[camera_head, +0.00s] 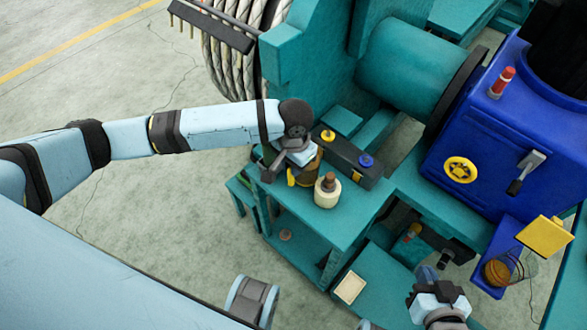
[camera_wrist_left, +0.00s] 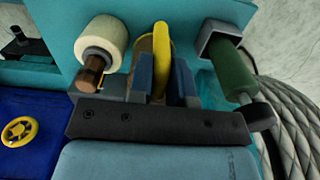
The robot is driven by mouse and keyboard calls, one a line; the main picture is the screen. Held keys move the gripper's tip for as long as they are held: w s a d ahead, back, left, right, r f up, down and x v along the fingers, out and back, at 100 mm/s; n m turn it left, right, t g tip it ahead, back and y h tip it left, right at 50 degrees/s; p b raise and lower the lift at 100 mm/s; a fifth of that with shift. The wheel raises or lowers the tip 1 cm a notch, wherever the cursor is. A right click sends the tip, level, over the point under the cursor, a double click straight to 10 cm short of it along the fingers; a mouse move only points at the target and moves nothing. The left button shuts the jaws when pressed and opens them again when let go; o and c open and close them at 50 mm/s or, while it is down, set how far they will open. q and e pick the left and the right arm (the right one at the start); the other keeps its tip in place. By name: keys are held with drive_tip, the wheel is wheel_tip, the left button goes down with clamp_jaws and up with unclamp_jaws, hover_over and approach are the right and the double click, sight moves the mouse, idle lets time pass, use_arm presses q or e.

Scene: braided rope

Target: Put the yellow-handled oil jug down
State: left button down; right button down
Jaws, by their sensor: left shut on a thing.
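The oil jug (camera_head: 312,172) is brown with a yellow handle (camera_head: 291,177) and is at the teal bench top (camera_head: 345,215), partly hidden by my left gripper. My left gripper (camera_head: 288,168) is shut on the yellow handle. In the left wrist view the handle (camera_wrist_left: 161,55) stands between the two blue-grey fingers (camera_wrist_left: 164,82), with the brown jug body behind it. I cannot tell whether the jug's base touches the bench. My right gripper (camera_head: 432,282) is at the lower right of the head view, away from the jug; its fingers are not clear.
A cream bottle with a brown cap (camera_head: 326,194) stands close beside the jug. A black box with yellow and blue knobs (camera_head: 345,160) lies behind. In the left wrist view, a green cylinder (camera_wrist_left: 233,75) is on the other side. Bare bench top lies in front of the cream bottle.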

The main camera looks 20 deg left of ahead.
use_arm(q)
drive_tip(key=shift+f, duration=0.95)
drive_tip(key=c, duration=1.1)
unclamp_jaws()
drive_tip(key=shift+o, duration=0.2)
